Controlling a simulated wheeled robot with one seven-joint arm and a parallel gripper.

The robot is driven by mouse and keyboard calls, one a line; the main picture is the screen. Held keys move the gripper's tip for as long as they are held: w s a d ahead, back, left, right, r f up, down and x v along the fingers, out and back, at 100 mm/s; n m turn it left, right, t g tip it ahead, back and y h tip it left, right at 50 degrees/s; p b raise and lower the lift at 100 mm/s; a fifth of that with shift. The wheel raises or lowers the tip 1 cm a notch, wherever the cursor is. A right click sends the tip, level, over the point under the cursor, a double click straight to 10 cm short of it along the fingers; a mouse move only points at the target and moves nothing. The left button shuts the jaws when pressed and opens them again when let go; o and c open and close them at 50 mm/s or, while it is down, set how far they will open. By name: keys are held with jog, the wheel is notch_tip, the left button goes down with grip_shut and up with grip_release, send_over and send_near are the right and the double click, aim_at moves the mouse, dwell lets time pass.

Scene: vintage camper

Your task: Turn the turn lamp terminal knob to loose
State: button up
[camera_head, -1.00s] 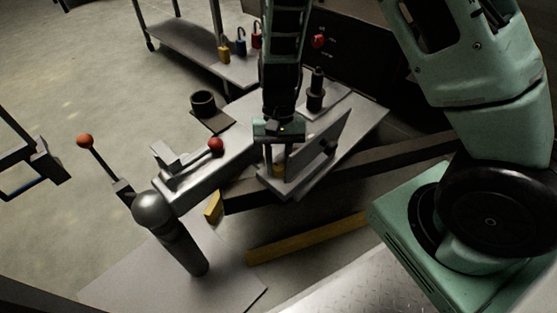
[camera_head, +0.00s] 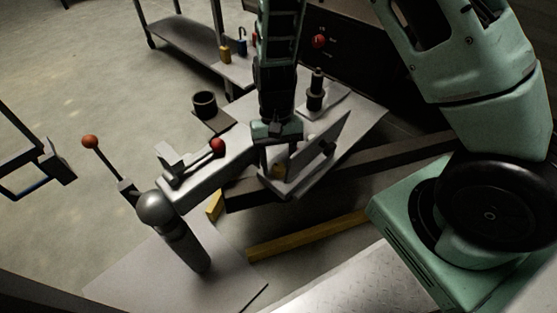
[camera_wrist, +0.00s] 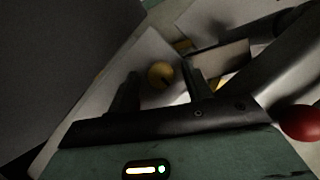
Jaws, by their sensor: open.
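The terminal knob is a small round brass-yellow knob (camera_wrist: 160,74) with a dark notch, on a pale plate in the wrist view. In the head view the knob (camera_head: 279,171) shows only as a small yellowish patch on the metal bracket (camera_head: 318,160), partly hidden by my gripper. My gripper (camera_head: 281,160) points down over the bracket. It is open, with one finger on either side of the knob in the wrist view (camera_wrist: 163,84). I cannot tell whether either finger touches the knob.
An upright plate stands right beside the gripper. A lever with a red ball (camera_head: 217,146) is close on the left; a red ball also shows in the wrist view (camera_wrist: 301,122). A dark post (camera_head: 316,92) stands behind. A yellow bar (camera_head: 305,236) lies in front.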

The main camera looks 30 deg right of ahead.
jog(key=p+v, duration=0.3)
jog(key=v, duration=0.4)
jog(key=shift+r, duration=0.15)
jog(key=shift+w, duration=0.1)
jog(key=s+a+r+n+t, duration=0.1)
jog(key=s+a+r+n, duration=0.2)
jog(key=s+r, duration=0.3)
jog(key=s+a+r+n+t+h, duration=0.1)
jog(key=s+a+r+n+t, duration=0.1)
jog(key=s+r+n, duration=0.25)
jog(key=s+a+r+n+t, duration=0.1)
jog(key=s+a+r+n, duration=0.2)
jog(key=s+r, duration=0.35)
notch_tip(320, 180, up, 31)
jog(key=p, duration=3.2)
jog(key=shift+s+r, duration=0.2)
jog(key=shift+s, duration=0.05)
jog(key=shift+d, duration=0.1)
